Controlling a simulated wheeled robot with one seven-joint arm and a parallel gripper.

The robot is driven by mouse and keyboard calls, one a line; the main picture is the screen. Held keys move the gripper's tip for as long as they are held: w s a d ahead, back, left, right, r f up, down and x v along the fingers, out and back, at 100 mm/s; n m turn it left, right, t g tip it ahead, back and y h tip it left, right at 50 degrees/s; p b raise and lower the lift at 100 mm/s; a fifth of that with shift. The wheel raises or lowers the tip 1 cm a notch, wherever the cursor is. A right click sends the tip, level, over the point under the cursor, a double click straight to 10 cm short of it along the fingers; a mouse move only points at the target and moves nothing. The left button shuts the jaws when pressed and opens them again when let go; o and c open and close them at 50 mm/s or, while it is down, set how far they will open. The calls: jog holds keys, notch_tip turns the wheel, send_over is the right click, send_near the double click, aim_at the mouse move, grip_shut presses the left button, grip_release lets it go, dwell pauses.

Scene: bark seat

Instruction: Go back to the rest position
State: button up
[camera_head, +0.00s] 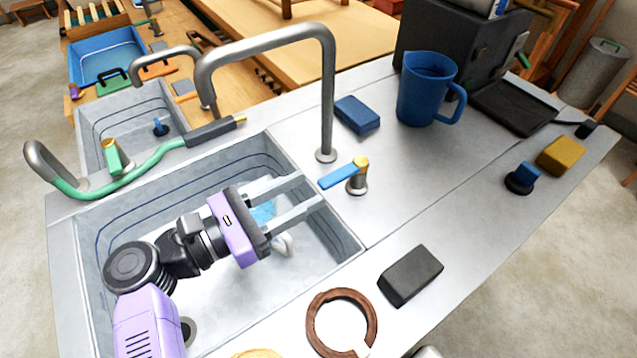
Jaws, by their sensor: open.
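My gripper (309,194) is open, with its two grey fingers apart and nothing seen between them. It hangs over the right part of the large metal sink basin (180,197), pointing right toward the basin's edge. My purple arm reaches up from the lower left over the basin. A light blue thing (264,212) and a small white thing (284,245) lie in the basin beneath and behind my gripper, partly hidden by it.
A tall faucet (327,100) arches near my gripper, beside a blue-handled tap (345,176). On the counter are a blue sponge (357,114), blue jug (424,90), dark block (410,275), brown ring (314,318) and yellow sponge (561,155).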

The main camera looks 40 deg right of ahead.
jog(key=shift+a, duration=0.7)
